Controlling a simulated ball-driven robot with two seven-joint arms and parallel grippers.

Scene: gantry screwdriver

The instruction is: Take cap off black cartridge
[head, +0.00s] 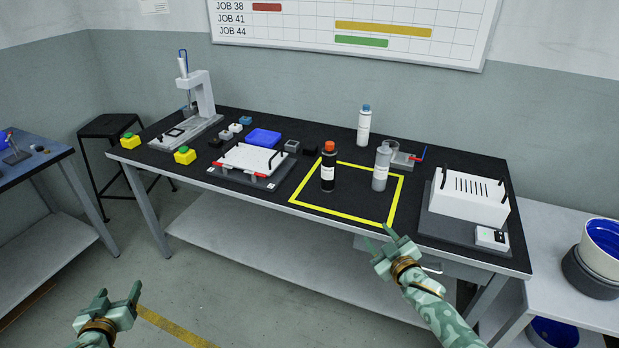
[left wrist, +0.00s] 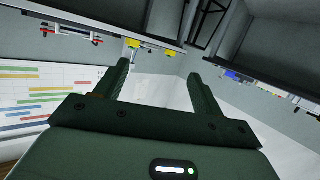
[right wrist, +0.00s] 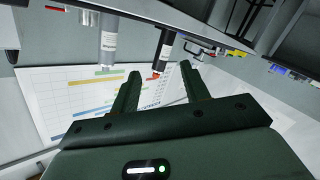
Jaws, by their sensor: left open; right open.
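The black cartridge (head: 328,174) stands upright on the black table, inside the yellow taped square at its left side. Its orange-red cap (head: 328,147) sits on top. In the right wrist view the black cartridge (right wrist: 166,45) appears upside down, with the cap (right wrist: 155,75) seen between the fingers but some way beyond them. My right gripper (head: 384,232) is open and empty in front of the table's front edge, right of the cartridge. My left gripper (head: 118,294) is open and empty, low over the floor at the lower left, far from the cartridge.
A grey cartridge (head: 381,168) stands right of the black one in the square. Behind are a white bottle (head: 363,127) and a small fixture (head: 402,160) with a blue-red handle. A white box unit (head: 468,197) stands right; a white fixture plate (head: 248,160) lies left.

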